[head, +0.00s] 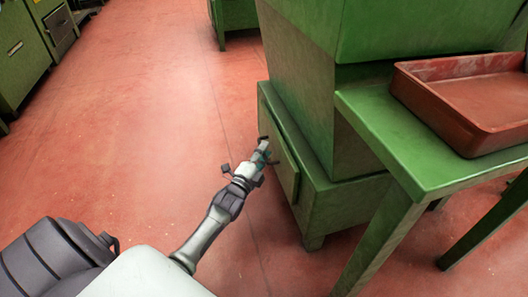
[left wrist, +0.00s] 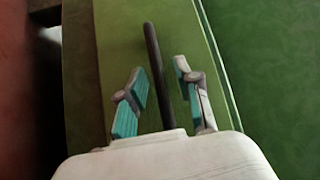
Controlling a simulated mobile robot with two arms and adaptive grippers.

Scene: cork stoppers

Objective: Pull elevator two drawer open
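A green cabinet-like machine (head: 325,150) stands right of centre in the head view, with a drawer front (head: 286,170) low on its left-facing side. The drawer front looks flush or nearly so with the base. In the left wrist view the green drawer panel (left wrist: 118,45) fills the middle, with a dark bar handle (left wrist: 152,65) in front of it. My left gripper (head: 264,150) is at this panel. In the left wrist view its two teal-padded fingers (left wrist: 160,92) are apart, one on each side of the handle, with gaps visible. My right gripper is not in view.
A green table (head: 405,170) adjoins the machine on the right and carries a red-brown tray (head: 450,67). Its legs reach the floor near the machine. Green cabinets (head: 22,50) stand far left. The reddish floor (head: 150,110) left of the drawer is clear.

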